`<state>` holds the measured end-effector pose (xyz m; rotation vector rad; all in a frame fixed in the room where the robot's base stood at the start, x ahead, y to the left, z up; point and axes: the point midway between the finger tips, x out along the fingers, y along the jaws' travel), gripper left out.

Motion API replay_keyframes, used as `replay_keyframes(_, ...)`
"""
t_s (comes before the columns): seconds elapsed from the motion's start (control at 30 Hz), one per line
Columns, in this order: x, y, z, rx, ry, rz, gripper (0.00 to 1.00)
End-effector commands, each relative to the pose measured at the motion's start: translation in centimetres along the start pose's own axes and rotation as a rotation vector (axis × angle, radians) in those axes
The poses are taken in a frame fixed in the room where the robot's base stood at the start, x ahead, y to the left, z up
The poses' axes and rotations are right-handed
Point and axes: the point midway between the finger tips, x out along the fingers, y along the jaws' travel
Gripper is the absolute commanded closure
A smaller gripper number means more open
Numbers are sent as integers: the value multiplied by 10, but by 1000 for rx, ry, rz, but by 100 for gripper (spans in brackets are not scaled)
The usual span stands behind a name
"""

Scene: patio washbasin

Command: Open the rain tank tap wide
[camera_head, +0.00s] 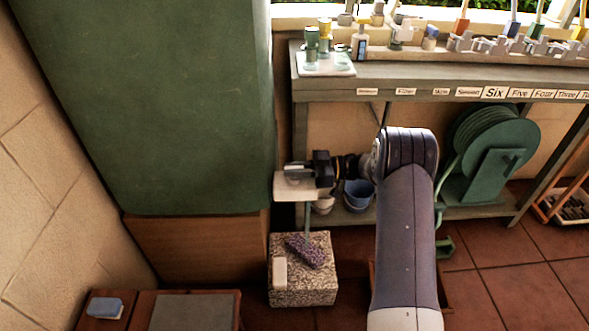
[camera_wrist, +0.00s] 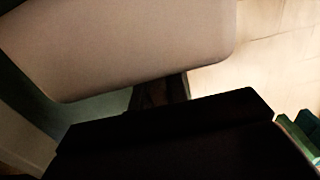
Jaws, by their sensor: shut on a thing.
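The rain tank (camera_head: 165,100) is the large green body at the left, on a brown wooden base (camera_head: 200,248). My gripper (camera_head: 300,172) reaches left to the tank's lower right edge, just over a pale block (camera_head: 293,188). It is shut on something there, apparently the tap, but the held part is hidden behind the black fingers. In the wrist view the pale block (camera_wrist: 120,45) fills the upper left, close to the camera. My gripper (camera_wrist: 160,92) shows dark below it. How far the tap is turned cannot be told.
A speckled stone block (camera_head: 303,290) with a purple sponge-like thing (camera_head: 306,251) stands below my gripper. A blue pot (camera_head: 358,193) and a green hose reel (camera_head: 495,155) are under the bench (camera_head: 430,83). Tiled floor (camera_head: 520,290) is clear at the lower right.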

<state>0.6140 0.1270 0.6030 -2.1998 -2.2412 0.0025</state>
Motion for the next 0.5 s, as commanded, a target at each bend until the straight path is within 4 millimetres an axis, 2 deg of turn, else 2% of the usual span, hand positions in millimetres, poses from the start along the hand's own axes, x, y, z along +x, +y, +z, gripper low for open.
replay_keyframes(0.13, 1, 0, -2, -3, 3, -2, 100)
replay_keyframes(0.17, 1, 0, -2, -3, 3, -2, 83)
replay_keyframes(0.4, 1, 0, -1, -3, 1, -1, 63)
replay_keyframes(0.5, 1, 0, -1, -2, 1, -1, 63)
